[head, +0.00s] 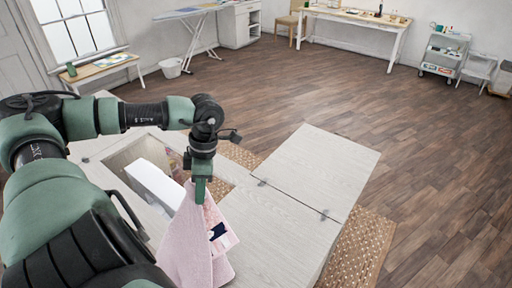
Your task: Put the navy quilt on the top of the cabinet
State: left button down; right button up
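The sewing cabinet (283,223) has a pale wood top with a hinged leaf (318,165) folded out at the far right. My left gripper (201,192) points down above the cabinet's opening and looks shut on the upper edge of a pale pink cloth (186,241). The cloth hangs in a draped sheet. A patterned part with a small navy patch (217,231) shows beside it; I cannot tell whether it is the same cloth. No mostly navy quilt is clearly visible. My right gripper is not in view.
A white sewing machine (155,185) stands in the cabinet's opening, left of the cloth. The right part of the top and the leaf are bare. A woven rug (360,250) lies under the cabinet. Wood floor is clear to the right. Tables and a cart (443,55) stand along the walls.

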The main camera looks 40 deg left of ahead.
pick_arm(q)
jog(key=w+a+r+n+t+p, duration=0.1)
jog(key=w+r+n+p, duration=0.15)
jog(key=r+n, duration=0.5)
jog(key=w+a+r+n+p, duration=0.1)
jog(key=w+r+n, duration=0.3)
jog(key=r, duration=0.7)
jog(key=w+d+r+n+t+p, duration=0.2)
jog(key=w+d+r+n, duration=0.4)
jog(key=d+r+n, duration=0.55)
notch_tip(320, 180, down, 9)
jog(key=a+m+b, duration=0.1)
jog(key=b, duration=0.4)
jog(key=shift+a+r+b, duration=0.15)
jog(key=shift+a+b, duration=0.1)
jog(key=shift+b, duration=0.15)
jog(key=shift+w, duration=0.1)
